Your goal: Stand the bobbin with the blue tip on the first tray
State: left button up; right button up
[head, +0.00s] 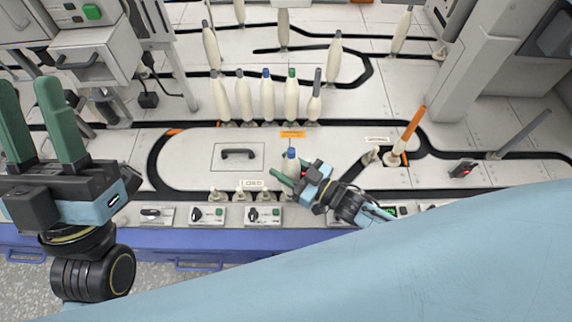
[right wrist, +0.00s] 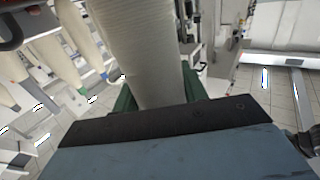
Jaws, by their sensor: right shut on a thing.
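My right gripper (head: 291,174) is shut on a cream bobbin with a blue tip (head: 291,158), held roughly upright at the front of the track. The bobbin's cream body (right wrist: 140,50) fills the middle of the right wrist view between the green fingers. Its lower end is partly hidden by the gripper, so I cannot tell whether it touches anything. Small empty peg trays (head: 242,194) stand in a row just left of it, by a white label. I cannot tell which is the first tray. My left gripper (head: 40,120) is open and empty at the far left.
A row of standing bobbins (head: 245,97) lies behind, one also blue-tipped (head: 267,92). A panel with a dark handle (head: 238,153) lies in the middle. Control boxes (head: 208,215) line the front edge.

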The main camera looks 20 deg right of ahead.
aim_at(296, 175)
jog(key=shift+f+b, duration=0.55)
jog(key=shift+f, duration=0.05)
dwell(0.3)
jog(key=o, duration=0.7)
jog(key=shift+o, duration=0.2)
jog(key=shift+p+v, duration=0.55)
jog(key=shift+v, duration=0.85)
jog(key=p+v, duration=0.2)
jog(key=v, duration=0.6)
jog(key=shift+s, duration=0.15)
